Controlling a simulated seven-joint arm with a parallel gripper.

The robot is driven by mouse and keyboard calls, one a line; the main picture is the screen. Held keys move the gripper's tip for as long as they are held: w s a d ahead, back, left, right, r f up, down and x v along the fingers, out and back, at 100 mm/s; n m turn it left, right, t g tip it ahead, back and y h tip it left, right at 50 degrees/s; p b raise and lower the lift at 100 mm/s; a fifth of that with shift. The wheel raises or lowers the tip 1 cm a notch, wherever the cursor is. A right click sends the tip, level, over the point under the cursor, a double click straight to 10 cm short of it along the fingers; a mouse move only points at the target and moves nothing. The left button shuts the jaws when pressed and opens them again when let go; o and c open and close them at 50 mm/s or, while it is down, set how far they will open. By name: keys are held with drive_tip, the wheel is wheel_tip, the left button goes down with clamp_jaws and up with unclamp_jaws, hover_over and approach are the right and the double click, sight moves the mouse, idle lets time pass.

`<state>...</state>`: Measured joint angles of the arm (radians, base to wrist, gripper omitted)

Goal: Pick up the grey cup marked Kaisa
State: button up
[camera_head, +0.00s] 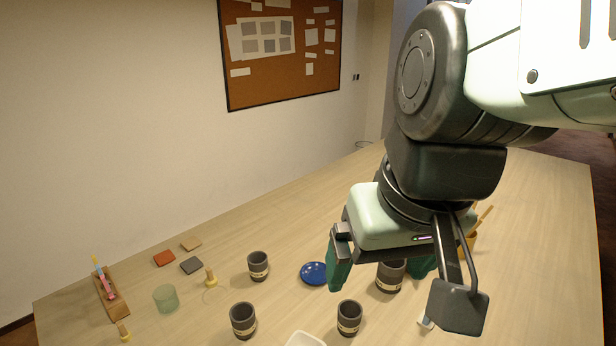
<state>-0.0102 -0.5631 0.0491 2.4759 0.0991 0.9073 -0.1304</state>
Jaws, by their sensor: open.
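Several dark grey cups with pale label bands stand upright on the table. One grey cup (258,266) is left of the blue plate, another grey cup (243,320) is nearer the front left, and a third grey cup (349,318) is at the front middle. A further grey cup (391,279) appears between the green fingers of my gripper (382,274), its upper part partly covered by the gripper. My gripper is open and points down. I cannot tell whether its fingers are around this cup or above it. The names on the bands are too small to read.
A blue plate (314,274) lies just left of my gripper. A pale green glass (165,298), small tiles (164,258) and a wooden holder (112,306) are at the left. A white dish (305,340) is at the front edge of view. The table's (545,230) right side is clear.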

drive_tip(key=w+a+f+m+g+y, duration=0.1)
drive_tip(key=a+f+m+g+y, duration=0.3)
drive_tip(key=a+f+g+y, duration=0.45)
drive_tip(key=m+t, duration=2.3)
drive_tip(key=m, duration=0.4)
hover_over(353, 325)
drive_tip(key=s+a, duration=0.4)
wheel_tip(353, 325, down, 20)
drive_tip(key=d+f+m+h, duration=0.1)
drive_tip(key=f+h, duration=0.1)
drive_tip(key=f, duration=0.1)
drive_tip(key=d+f+m+h, duration=0.2)
drive_tip(key=f+h, duration=0.1)
drive_tip(key=d+f+m+h, duration=0.1)
drive_tip(key=f+m+h, duration=0.1)
drive_tip(key=f, duration=0.1)
drive_tip(key=shift+s+d+f+h, duration=0.15)
drive_tip(key=shift+s+d+h, duration=0.1)
drive_tip(key=shift+s, duration=0.1)
drive_tip(key=shift+w+f, duration=0.1)
drive_tip(key=w, duration=0.7)
drive_tip(key=shift+w+a, duration=0.15)
drive_tip(key=shift+a, duration=0.25)
drive_tip(key=c, duration=1.2)
